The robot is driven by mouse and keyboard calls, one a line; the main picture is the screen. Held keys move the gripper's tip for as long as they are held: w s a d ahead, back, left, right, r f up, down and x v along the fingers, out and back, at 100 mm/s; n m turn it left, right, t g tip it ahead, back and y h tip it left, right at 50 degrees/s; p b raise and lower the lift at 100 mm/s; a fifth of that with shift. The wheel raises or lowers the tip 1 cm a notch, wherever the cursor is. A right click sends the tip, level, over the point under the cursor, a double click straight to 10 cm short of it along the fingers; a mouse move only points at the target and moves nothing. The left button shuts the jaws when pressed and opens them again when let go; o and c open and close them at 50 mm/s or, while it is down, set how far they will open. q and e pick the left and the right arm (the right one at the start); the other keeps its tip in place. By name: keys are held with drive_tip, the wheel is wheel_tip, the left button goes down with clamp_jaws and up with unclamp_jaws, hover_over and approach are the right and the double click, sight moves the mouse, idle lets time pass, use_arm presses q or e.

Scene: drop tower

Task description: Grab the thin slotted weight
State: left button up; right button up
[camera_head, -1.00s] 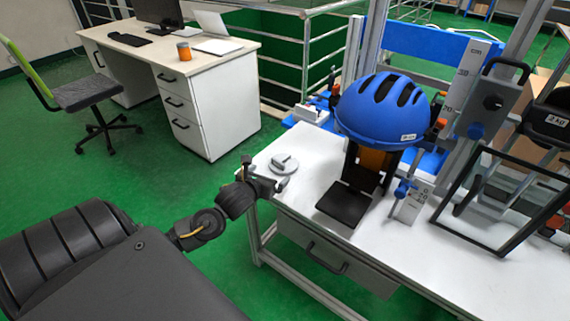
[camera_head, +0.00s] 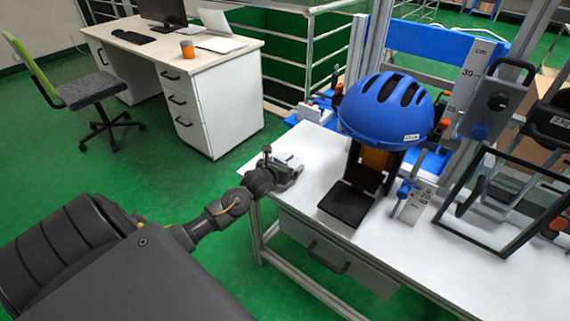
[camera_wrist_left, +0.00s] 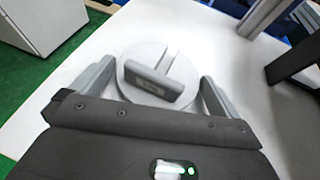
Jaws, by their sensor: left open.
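The thin slotted weight (camera_wrist_left: 143,58) is a light grey round disc with a straight slot and a raised grip block (camera_wrist_left: 154,85). It lies flat on the white table near its left end. My left gripper (camera_wrist_left: 157,74) is open, with one finger on each side of the disc and its grip block; I cannot tell whether the fingers touch it. In the head view my left gripper (camera_head: 288,170) is low over the table corner and mostly hides the weight. My right gripper is not in view.
A blue helmet (camera_head: 385,107) sits on a dark stand right of the weight, with a black plate (camera_head: 345,203) before it. A black-framed clear panel (camera_head: 490,205) stands farther right. The white table (camera_head: 375,245) is bare along its front. A desk (camera_head: 205,70) stands behind left.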

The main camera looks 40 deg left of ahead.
sight(283, 156)
use_arm(q)
drive_tip(key=c, duration=1.4)
drive_tip(key=shift+r, duration=0.15)
drive_tip(key=shift+c, duration=0.2)
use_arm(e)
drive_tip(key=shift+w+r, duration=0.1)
use_arm(q)
drive_tip(key=shift+r, duration=0.1)
drive_tip(key=shift+w+a+r, duration=0.1)
drive_tip(key=shift+r, duration=1.35)
drive_tip(key=s+r, duration=0.1)
drive_tip(key=s+d+r, duration=0.1)
drive_tip(key=s+r, duration=0.1)
drive_tip(key=shift+d+r+p, duration=0.25)
drive_tip(key=shift+r+p, duration=0.05)
drive_tip(key=shift+r, duration=0.05)
drive_tip(key=w+d+r+b+v, duration=0.1)
drive_tip(key=b+v, duration=0.3)
drive_tip(key=v, duration=0.8)
drive_tip(key=shift+d+r, duration=0.3)
drive_tip(key=shift+d, duration=0.35)
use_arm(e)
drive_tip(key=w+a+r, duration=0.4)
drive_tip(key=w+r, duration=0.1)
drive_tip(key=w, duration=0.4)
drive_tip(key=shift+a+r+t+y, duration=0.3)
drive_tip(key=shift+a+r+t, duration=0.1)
